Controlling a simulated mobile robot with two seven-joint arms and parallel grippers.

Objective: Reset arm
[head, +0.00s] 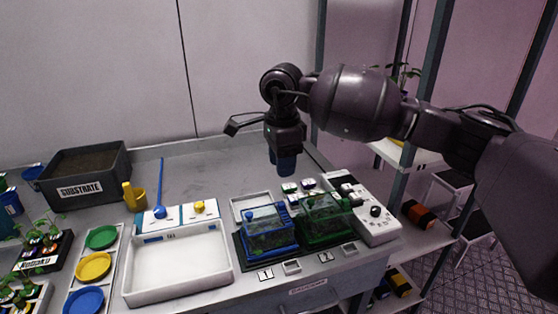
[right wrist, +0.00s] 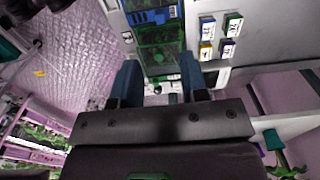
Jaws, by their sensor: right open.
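My right arm reaches in from the right in the head view. Its gripper (head: 284,165) points down above the back of the table, behind the blue and green boxes, and touches nothing. In the right wrist view the two blue fingers of the right gripper (right wrist: 160,82) stand wide apart with nothing held between them. The green box (right wrist: 161,50) shows beyond the fingers there. My left gripper does not show in either view.
A blue box (head: 268,233) and a green box (head: 326,219) stand on a dark mat. A white device (head: 372,213) is right of them. A white tray (head: 176,264), coloured dishes (head: 93,266) and a substrate bin (head: 91,170) are left. The back middle table is clear.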

